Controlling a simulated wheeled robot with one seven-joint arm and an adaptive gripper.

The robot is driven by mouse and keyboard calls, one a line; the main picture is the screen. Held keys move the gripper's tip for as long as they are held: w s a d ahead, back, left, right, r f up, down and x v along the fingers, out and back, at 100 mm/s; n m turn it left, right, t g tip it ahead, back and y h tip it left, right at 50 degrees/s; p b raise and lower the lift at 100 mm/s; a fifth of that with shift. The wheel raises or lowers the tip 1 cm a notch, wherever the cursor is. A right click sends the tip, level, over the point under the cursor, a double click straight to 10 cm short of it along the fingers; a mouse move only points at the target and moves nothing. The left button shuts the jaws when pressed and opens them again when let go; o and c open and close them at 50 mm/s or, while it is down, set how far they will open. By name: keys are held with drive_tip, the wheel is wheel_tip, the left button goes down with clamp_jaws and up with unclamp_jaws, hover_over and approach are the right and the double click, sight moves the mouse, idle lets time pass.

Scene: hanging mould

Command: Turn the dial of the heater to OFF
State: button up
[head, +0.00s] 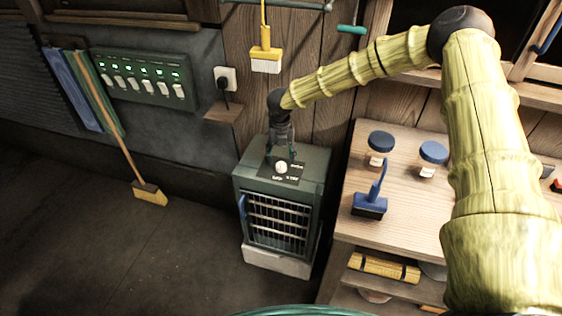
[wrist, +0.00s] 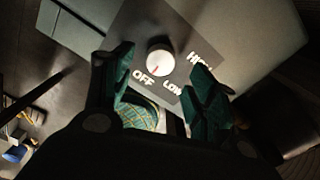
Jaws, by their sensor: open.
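The heater (head: 272,220) is a dark green box with a barred front, standing near the wall in the head view. Its round white dial (head: 281,168) sits on a dark plate on top. In the wrist view the dial (wrist: 159,56) shows upright above the words OFF, LOW and HIGH. A small red mark on its lower edge points down, near OFF; its exact setting is hard to tell. My gripper (wrist: 161,75) is open, its two green fingers on either side below the dial, with no clear contact. In the head view my gripper (head: 281,150) is over the heater top.
A switch panel (head: 143,75) and a plugged socket (head: 226,78) are on the wall. A yellow brush (head: 265,55) hangs above. The floor at left is mostly clear.

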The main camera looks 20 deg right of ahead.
drive_tip(key=shift+r, duration=1.45)
